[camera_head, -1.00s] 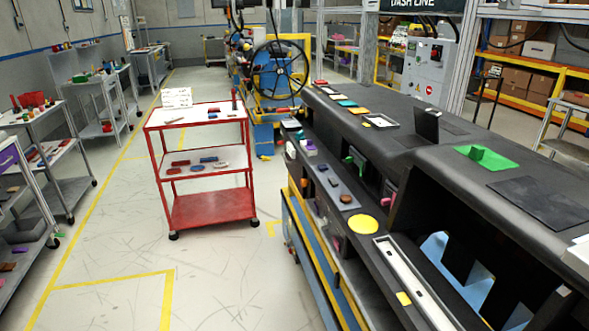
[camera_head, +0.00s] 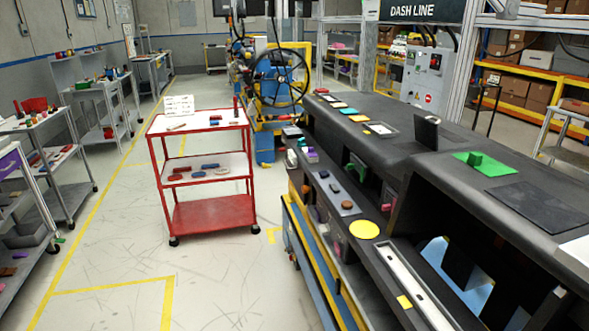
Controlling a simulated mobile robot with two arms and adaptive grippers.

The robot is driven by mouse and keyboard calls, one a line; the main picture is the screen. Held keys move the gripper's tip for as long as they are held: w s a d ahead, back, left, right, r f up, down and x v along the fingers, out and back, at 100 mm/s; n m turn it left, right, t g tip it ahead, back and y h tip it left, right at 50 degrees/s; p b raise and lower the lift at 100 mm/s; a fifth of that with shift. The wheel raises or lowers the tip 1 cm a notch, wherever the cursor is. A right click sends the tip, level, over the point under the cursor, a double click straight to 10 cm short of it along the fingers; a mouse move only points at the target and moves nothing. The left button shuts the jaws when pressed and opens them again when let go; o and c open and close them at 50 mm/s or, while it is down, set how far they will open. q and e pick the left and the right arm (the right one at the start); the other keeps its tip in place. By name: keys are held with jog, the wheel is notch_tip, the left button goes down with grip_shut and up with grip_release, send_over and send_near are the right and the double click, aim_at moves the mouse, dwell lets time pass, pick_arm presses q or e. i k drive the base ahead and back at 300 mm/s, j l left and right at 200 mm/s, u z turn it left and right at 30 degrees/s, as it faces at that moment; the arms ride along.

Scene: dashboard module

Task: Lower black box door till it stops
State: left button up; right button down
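The dark grey dashboard module (camera_head: 395,157) runs along the right side of the head view. A small black panel (camera_head: 427,133) stands upright on its top. A flat black panel (camera_head: 537,200) lies on the top nearer to me. Below it, a large dark opening (camera_head: 440,215) faces the front, with light blue and black shapes inside. I cannot tell which of these parts is the black box door. Neither of my grippers is in view.
A green block on a green pad (camera_head: 486,163) lies on the dashboard top. A yellow disc (camera_head: 364,229) and a long pale strip (camera_head: 412,283) are on the front ledge. A red cart (camera_head: 208,216) stands to the left. The floor between carts and dashboard is clear.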

aim_at(298, 178)
jog(key=i+j+z, duration=0.1)
jog(key=z, duration=0.3)
jog(key=i+j+z, duration=0.15)
jog(key=z, duration=0.25)
jog(key=i+j+z, duration=0.15)
jog(key=z, duration=0.2)
